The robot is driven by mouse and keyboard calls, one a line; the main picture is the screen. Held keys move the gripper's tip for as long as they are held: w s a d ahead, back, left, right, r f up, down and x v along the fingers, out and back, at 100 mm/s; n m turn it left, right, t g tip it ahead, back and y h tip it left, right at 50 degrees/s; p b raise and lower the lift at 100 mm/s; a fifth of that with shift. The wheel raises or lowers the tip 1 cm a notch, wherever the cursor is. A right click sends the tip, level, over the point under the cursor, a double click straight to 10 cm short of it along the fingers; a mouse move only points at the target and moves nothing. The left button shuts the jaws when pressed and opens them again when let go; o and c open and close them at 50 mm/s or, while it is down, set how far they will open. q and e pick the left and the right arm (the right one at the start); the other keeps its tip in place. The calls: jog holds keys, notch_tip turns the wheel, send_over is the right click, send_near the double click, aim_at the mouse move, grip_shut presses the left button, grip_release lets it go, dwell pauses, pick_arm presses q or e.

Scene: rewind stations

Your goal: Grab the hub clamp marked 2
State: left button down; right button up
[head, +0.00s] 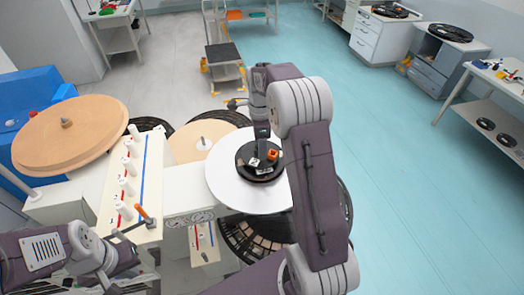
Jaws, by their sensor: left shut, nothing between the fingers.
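A black round hub (246,172) sits in the middle of a white disc (225,185). On it are a small orange block (272,155) and a small white tag with dark marks (255,162). I cannot read a 2 on it, so I cannot tell which piece is the clamp marked 2. My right gripper (262,148) points down at the hub, right beside these pieces; its fingertips are too small to tell open from shut. My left gripper (138,227) is at the lower left, shut and empty, close to an orange handle (142,211).
A white panel (151,180) with several white posts stands left of the disc. A large tan disc (85,125) lies further left. A black trolley (224,53) stands behind. Cabinets (380,40) and a table (490,100) line the right. The blue floor (400,200) is clear.

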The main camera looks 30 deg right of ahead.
jog(key=shift+f, duration=0.25)
grip_shut()
jog(key=shift+r, duration=0.1)
jog(key=shift+w+r+b, duration=0.1)
jog(key=shift+r+b, duration=0.2)
jog(key=shift+r, duration=0.15)
notch_tip(320, 180, up, 3)
jog(key=shift+f+b, duration=0.1)
jog(key=shift+b, duration=0.3)
jog(key=s+r+b, duration=0.2)
jog(key=s+r, duration=0.1)
jog(key=s, duration=0.3)
jog(key=s+d+r+b, duration=0.1)
jog(key=s+r+b, duration=0.1)
jog(key=s+r, duration=0.2)
jog(key=shift+s+d, duration=0.3)
jog(key=shift+s, duration=0.55)
